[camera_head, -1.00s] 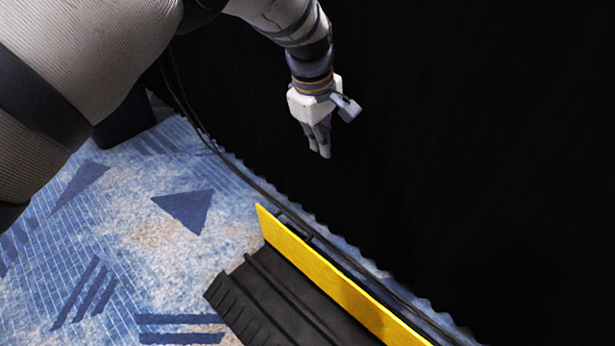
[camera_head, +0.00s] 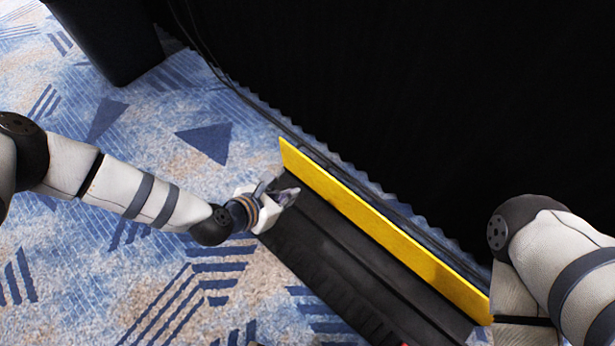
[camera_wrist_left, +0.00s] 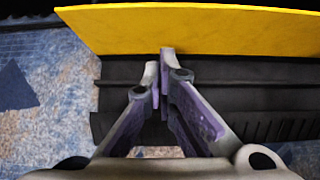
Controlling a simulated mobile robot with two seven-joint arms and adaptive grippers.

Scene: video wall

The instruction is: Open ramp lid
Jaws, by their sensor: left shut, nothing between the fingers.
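The ramp (camera_head: 340,265) is a long black ridged strip on the carpet, running from the middle down to the lower right in the head view. Its yellow lid (camera_head: 385,228) stands upright along the far long edge, raised off the black channel. My left gripper (camera_head: 289,195) is shut and empty over the ramp's left end, on the open side of the lid. In the left wrist view, the shut fingertips (camera_wrist_left: 159,60) point at the lower edge of the yellow lid (camera_wrist_left: 200,30); I cannot tell whether they touch it. My right gripper is out of view.
A black curtain (camera_head: 430,90) rises behind the lid, with dark cables (camera_head: 235,90) along its foot. A dark bin-like object (camera_head: 105,35) stands at the upper left. Blue patterned carpet (camera_head: 150,270) is open left of the ramp.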

